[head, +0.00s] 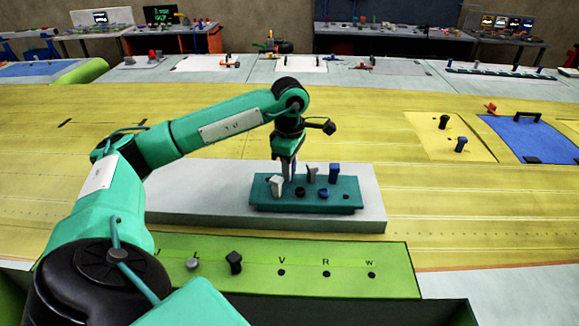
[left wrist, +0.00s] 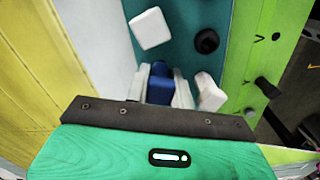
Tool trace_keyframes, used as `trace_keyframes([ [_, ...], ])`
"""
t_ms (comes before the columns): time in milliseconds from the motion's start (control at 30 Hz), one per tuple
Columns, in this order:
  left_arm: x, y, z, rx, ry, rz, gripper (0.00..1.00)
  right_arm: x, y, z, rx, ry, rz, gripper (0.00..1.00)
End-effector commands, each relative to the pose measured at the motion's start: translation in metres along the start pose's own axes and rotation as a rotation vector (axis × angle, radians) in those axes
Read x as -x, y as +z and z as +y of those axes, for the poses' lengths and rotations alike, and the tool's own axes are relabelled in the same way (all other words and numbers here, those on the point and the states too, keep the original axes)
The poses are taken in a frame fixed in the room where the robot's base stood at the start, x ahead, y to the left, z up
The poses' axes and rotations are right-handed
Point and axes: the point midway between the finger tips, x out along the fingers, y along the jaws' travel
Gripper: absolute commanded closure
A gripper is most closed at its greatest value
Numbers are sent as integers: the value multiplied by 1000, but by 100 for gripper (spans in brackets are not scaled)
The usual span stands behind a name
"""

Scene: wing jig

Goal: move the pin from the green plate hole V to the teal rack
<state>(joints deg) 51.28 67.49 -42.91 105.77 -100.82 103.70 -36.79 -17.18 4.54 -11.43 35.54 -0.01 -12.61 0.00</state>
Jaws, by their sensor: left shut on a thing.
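My left gripper (head: 288,176) is over the left part of the teal rack (head: 262,202), pointing down. In the left wrist view the gripper (left wrist: 163,78) is shut on a blue pin (left wrist: 159,88). I cannot tell whether this pin is seated in the rack; in the head view the fingers mostly hide it. The rack also bears pale, black and blue pins, including a white one (head: 277,186) close to the gripper and a tall blue one (head: 334,172). On the green plate (head: 300,252), hole V (head: 281,272) is empty. My right gripper is not in view.
On the green plate, a grey pin (head: 192,264) and a black pin (head: 234,262) stand left of V; holes R (head: 326,274) and W (head: 371,275) are empty. The rack stands on a pale slab (head: 200,190). The yellow wing surface behind is mostly clear.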

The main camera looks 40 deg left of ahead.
Motion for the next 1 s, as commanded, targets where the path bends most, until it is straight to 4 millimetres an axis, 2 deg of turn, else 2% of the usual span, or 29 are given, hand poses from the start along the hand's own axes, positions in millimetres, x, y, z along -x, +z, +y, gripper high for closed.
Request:
trace_keyframes([
  [167,-8,0,0,0,0,0,100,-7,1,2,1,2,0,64],
  [433,-9,0,0,0,0,0,100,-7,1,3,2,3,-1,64],
  [467,-9,0,0,0,0,0,75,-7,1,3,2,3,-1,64],
  [567,-9,0,0,0,0,0,55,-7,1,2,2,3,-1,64],
  [600,-9,0,0,0,0,0,51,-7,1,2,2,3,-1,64],
  [867,-9,0,0,0,0,0,51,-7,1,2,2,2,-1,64],
  [1000,-2,0,1,0,2,-2,51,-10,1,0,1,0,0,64],
])
